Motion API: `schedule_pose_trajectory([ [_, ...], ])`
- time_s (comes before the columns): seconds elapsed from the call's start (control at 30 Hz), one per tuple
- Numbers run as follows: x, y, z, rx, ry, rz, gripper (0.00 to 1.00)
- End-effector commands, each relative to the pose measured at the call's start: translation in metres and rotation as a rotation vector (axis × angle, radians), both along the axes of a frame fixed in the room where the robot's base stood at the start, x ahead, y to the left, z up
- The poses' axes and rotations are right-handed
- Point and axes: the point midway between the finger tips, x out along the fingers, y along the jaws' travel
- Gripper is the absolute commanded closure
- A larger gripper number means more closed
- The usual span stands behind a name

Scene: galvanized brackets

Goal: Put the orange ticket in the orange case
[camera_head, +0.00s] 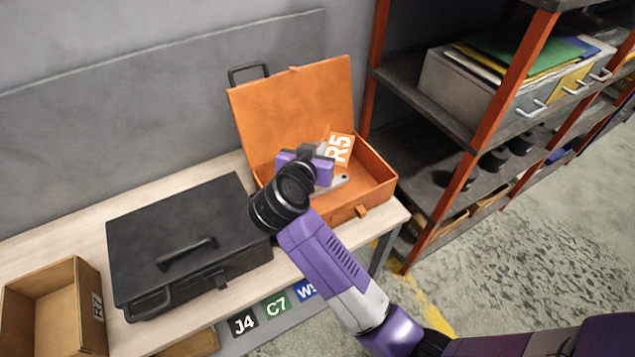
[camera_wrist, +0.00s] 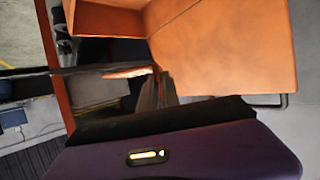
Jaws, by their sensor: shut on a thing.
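The orange case (camera_head: 375,165) stands open on the bench, its lid (camera_head: 290,105) raised against the back. My gripper (camera_head: 324,152) is over the case's open tray, shut on the orange ticket (camera_head: 340,148), which is marked R5 in white. The ticket is tilted and shows in front of the lid and the tray's back right corner. Whether it touches the case I cannot tell. In the wrist view the ticket (camera_wrist: 127,72) shows as a thin orange strip, with the case (camera_wrist: 225,50) behind it. My wrist hides the left part of the tray.
A closed black case (camera_head: 150,235) lies left of the orange one. A cardboard box (camera_head: 55,285) marked R7 is at the far left. Labels J4, C7 and a blue one (camera_head: 306,289) show below the bench's front edge. A red-posted shelf rack (camera_head: 430,190) stands close on the right.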

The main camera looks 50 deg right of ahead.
Motion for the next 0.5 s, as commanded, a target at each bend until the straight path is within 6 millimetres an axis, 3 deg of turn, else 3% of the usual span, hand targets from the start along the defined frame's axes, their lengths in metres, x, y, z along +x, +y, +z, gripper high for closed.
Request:
schedule_pose_trajectory([
  [0.2, 0.000, 0.000, -0.052, -0.001, 0.004, 0.001, 1.00],
  [0.5, 0.000, 0.000, -0.081, -0.001, 0.001, -0.001, 1.00],
])
